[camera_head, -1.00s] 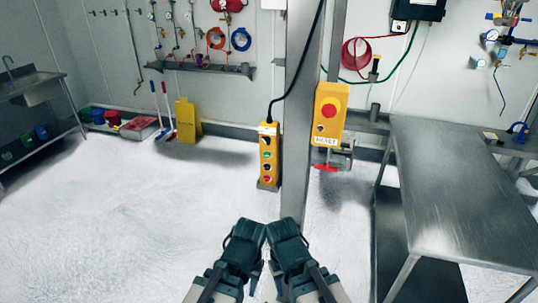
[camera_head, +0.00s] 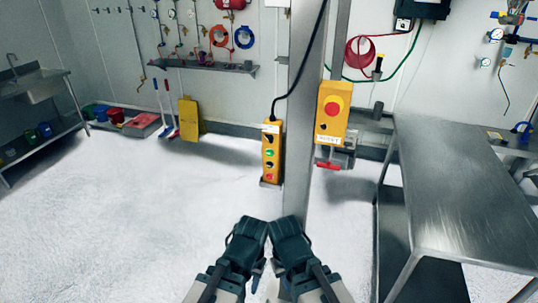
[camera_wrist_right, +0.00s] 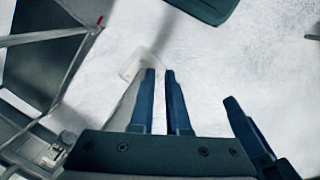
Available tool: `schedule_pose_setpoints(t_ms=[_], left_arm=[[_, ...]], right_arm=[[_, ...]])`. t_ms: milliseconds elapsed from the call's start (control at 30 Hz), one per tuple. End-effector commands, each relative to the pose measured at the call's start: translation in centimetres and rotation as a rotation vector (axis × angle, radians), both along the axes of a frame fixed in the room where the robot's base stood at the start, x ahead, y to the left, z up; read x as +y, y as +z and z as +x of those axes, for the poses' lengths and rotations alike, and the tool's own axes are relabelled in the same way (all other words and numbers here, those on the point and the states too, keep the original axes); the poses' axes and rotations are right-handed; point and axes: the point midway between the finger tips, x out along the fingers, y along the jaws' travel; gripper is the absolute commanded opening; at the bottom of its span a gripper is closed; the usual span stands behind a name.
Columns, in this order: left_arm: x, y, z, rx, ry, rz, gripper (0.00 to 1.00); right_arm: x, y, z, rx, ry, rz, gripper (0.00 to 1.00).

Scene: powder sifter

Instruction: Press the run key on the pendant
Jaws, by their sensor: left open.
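The pendant (camera_head: 271,152) is a narrow yellow box hanging upright by a black cable, left of a grey steel post. It has several controls down its front, including a green button (camera_head: 270,153) and a red one at the bottom. Key labels are too small to read. My left gripper (camera_head: 257,272) is open, low in the middle of the head view, its fingers mostly hidden behind its body. My right gripper (camera_wrist_right: 160,85) is beside it; in the right wrist view its two blue fingers stand a narrow gap apart, with nothing between them. Both are apart from the pendant.
A yellow box with a red mushroom button (camera_head: 333,107) is right of the post (camera_head: 297,130). A steel table (camera_head: 455,185) stands at the right, a sink bench (camera_head: 40,88) at the far left. The pale floor (camera_head: 130,220) at left is clear.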

Motion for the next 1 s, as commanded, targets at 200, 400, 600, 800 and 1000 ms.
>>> schedule_pose_setpoints(t_ms=[200, 400, 600, 800, 1000], left_arm=[[0.00, 0.00, 0.00, 0.000, 0.000, 0.000, 0.42], [0.00, 0.00, 0.00, 0.000, 0.000, 0.000, 0.42], [0.00, 0.00, 0.00, 0.000, 0.000, 0.000, 0.42], [0.00, 0.00, 0.00, 0.000, 0.000, 0.000, 0.42], [0.00, 0.00, 0.00, 0.000, 0.000, 0.000, 0.42]], right_arm=[[0.00, 0.00, 0.00, 0.000, 0.000, 0.000, 0.00], [0.00, 0.00, 0.00, 0.000, 0.000, 0.000, 0.00], [0.00, 0.00, 0.00, 0.000, 0.000, 0.000, 0.00], [0.00, 0.00, 0.00, 0.000, 0.000, 0.000, 0.00], [0.00, 0.00, 0.00, 0.000, 0.000, 0.000, 0.00]])
